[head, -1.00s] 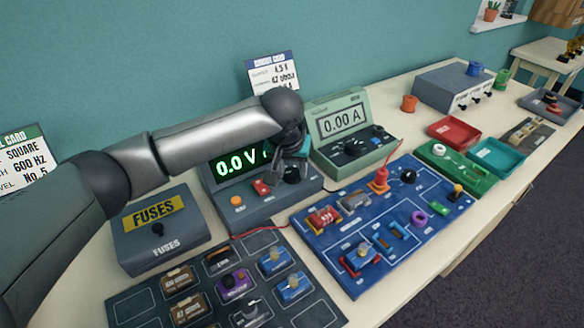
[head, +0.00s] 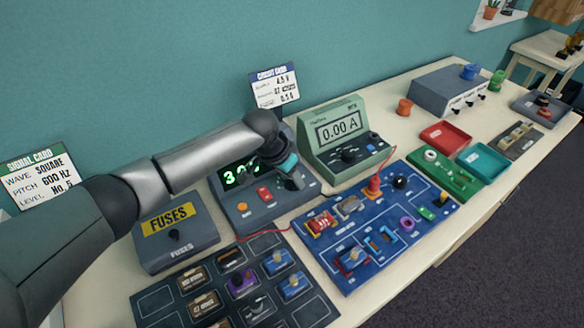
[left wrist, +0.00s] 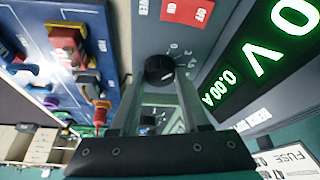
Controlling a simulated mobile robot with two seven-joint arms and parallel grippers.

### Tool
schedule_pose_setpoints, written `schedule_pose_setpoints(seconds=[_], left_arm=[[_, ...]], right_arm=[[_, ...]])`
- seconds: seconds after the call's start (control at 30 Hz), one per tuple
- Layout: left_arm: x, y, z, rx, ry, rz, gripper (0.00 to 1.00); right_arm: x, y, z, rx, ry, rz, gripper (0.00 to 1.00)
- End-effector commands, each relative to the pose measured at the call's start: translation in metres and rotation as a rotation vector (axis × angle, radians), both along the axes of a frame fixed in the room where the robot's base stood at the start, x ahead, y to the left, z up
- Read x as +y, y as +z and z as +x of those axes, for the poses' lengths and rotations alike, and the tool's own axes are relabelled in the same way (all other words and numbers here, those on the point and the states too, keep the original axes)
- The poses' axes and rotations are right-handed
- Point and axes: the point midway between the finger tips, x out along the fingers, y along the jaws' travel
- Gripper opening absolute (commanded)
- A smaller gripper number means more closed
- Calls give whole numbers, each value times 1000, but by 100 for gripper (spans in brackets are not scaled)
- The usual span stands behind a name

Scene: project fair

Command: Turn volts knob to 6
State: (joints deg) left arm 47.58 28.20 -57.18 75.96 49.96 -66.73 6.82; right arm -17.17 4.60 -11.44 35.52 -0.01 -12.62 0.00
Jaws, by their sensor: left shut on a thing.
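The power supply (head: 242,213) is a dark grey box with a green digital display (head: 240,172), a red switch (head: 264,194) and an orange button. The display starts with 3; my arm hides the rest. The left wrist view shows a large 0 V and 0.00 A on the display (left wrist: 285,40). My left gripper (head: 292,180) reaches down to the front of the supply and is shut on the black volts knob (left wrist: 158,70). In the left wrist view the knob sits between the fingertips, with a printed scale beside it. My right gripper is not in view.
A green meter (head: 342,140) reading 0.00 A stands close to the right of the supply. The fuse box (head: 175,238) stands to its left. A blue circuit board (head: 345,270) and a dark parts tray (head: 160,302) lie in front. A circuit card stands behind.

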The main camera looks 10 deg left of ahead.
Motion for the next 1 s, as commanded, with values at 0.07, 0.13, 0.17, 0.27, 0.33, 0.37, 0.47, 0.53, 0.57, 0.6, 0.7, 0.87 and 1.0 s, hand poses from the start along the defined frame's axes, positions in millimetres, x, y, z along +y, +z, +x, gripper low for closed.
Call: schedule_pose_setpoints(seconds=[0.07,0.13,0.17,0.27,0.33,0.37,0.47,0.53,0.57,0.6,0.7,0.87,1.0], left_arm=[[1,1,0,2,-71,-2,0],[1,1,1,1,-137,-2,0],[1,0,1,2,-165,-1,0],[2,-1,2,1,-261,-2,0],[1,-1,2,0,-328,-2,0],[1,-2,2,0,-356,-3,0],[2,-3,3,0,-452,-4,0],[2,-3,3,-1,-519,-4,0],[2,-3,3,0,-546,-3,0],[2,-3,4,-2,-585,-3,0],[2,-3,4,0,-674,-3,0],[2,-3,5,-1,-803,-3,0],[2,-3,5,-2,-893,-2,0]], right_arm=[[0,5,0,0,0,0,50],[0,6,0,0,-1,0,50],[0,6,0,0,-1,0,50],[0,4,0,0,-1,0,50],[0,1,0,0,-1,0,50],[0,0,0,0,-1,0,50],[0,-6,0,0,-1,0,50],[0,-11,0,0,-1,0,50],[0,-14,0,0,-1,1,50],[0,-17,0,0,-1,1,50],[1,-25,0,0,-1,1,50],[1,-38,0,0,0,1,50],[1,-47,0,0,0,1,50]])
